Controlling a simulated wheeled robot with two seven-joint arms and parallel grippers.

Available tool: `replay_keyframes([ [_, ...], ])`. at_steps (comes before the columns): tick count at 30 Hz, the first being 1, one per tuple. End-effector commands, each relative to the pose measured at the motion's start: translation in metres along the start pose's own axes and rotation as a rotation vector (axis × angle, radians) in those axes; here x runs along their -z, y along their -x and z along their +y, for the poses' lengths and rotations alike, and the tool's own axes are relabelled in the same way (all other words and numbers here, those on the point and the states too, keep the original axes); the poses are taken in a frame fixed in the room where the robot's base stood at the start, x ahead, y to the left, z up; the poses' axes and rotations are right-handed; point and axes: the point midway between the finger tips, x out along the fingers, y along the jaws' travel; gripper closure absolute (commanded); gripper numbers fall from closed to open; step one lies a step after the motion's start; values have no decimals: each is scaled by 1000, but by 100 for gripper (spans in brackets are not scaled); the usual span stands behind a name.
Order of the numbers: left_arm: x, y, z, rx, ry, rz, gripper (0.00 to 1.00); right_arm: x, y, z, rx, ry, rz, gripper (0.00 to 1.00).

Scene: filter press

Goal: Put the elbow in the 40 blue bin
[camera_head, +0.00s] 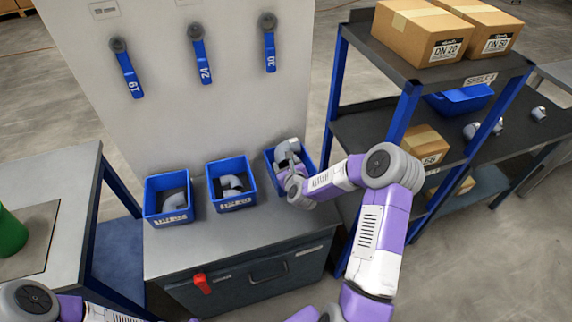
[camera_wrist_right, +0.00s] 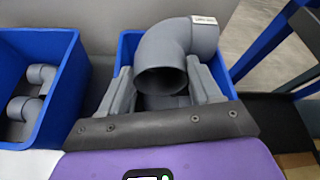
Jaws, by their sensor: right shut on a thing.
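A grey pipe elbow (camera_head: 287,147) is at the rightmost blue bin (camera_head: 311,162). It also shows large in the right wrist view (camera_wrist_right: 165,60). My right gripper (camera_head: 290,166) is shut on it, with one grey finger on each side. The elbow's open end faces the wrist camera, and its other leg turns right. The elbow appears above or partly within the bin; its exact height is unclear. The middle blue bin (camera_head: 233,205) and left blue bin (camera_head: 167,218) hold grey elbows. The bin labels are too small to read. My left gripper is outside the view.
The bins stand on a grey workbench (camera_head: 190,258) before a panel with several valves with blue handles (camera_head: 128,75). A dark shelf rack (camera_head: 372,125) with cartons (camera_head: 425,30) stands close to the right of my right arm. A green object (camera_head: 10,235) is on the left table.

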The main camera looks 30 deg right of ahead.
Motion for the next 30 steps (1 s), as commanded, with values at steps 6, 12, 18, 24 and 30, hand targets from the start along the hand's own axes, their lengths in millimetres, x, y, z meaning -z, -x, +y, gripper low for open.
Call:
replay_keyframes([
  [6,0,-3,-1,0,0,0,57,3,-1,1,0,0,0,28],
  [12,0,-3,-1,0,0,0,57,2,-1,1,0,0,0,26],
  [18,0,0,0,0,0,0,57,0,0,0,0,0,0,26],
  [24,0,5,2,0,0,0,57,-1,24,-1,-1,1,1,26],
  [30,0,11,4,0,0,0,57,-1,66,-1,0,1,2,26],
])
